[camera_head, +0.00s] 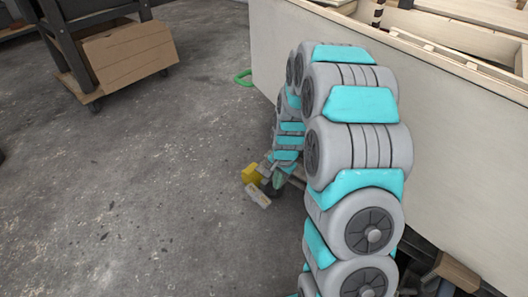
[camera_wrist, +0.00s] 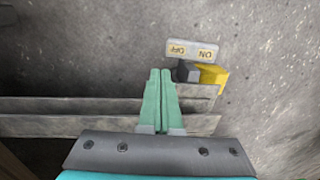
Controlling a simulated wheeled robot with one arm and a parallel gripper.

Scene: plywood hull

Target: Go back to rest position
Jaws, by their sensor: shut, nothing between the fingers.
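My gripper (camera_wrist: 160,74) shows in the wrist view with its two green fingers together and nothing between them. In the head view my gripper (camera_head: 278,181) is small and partly hidden at the far end of my grey and turquoise arm. Just beyond the fingertips in the wrist view is a switch with a grey plate marked ON and OFF (camera_wrist: 193,50) and a yellow body (camera_wrist: 212,75). In the head view the yellow body (camera_head: 252,173) and the plate (camera_head: 257,195) are beside my gripper. I cannot tell whether the fingers touch it.
A pale plywood hull wall (camera_head: 440,170) stands close along the right of my arm. Wooden strips (camera_wrist: 60,105) cross behind the fingers. A dark wheeled cart (camera_head: 72,60) with a cardboard piece (camera_head: 130,55) is at upper left. The concrete floor (camera_head: 150,190) at left is clear.

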